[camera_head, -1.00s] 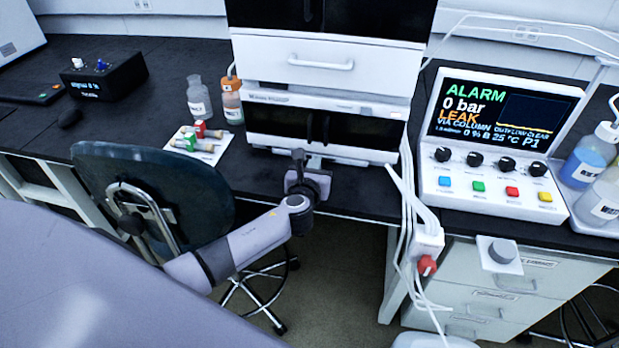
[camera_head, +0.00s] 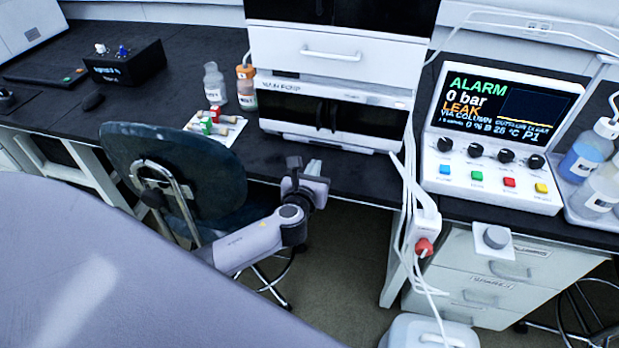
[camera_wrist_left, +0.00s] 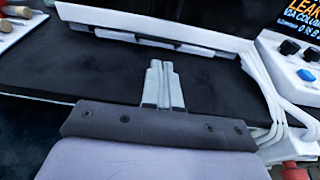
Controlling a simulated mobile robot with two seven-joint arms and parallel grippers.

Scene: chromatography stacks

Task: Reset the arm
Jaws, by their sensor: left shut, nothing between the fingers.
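My left arm comes in from the lower left in the head view. Its left gripper (camera_head: 313,168) is at the front edge of the black bench, in front of the white chromatography stack (camera_head: 330,75). In the left wrist view the two fingers of the left gripper (camera_wrist_left: 161,68) lie together, shut and empty, with dark bench top around them. The stack's lower edge (camera_wrist_left: 150,42) is just beyond the fingertips in that view, and the gripper looks apart from it. My right gripper is not in view.
A dark chair (camera_head: 180,170) stands left of my arm. A small tray (camera_head: 232,132) with coloured-handled items and bottles (camera_head: 214,82) sit left of the stack. White cables and a red-knobbed valve (camera_head: 424,247) hang to the right. An alarm panel (camera_head: 500,140) stands at the right.

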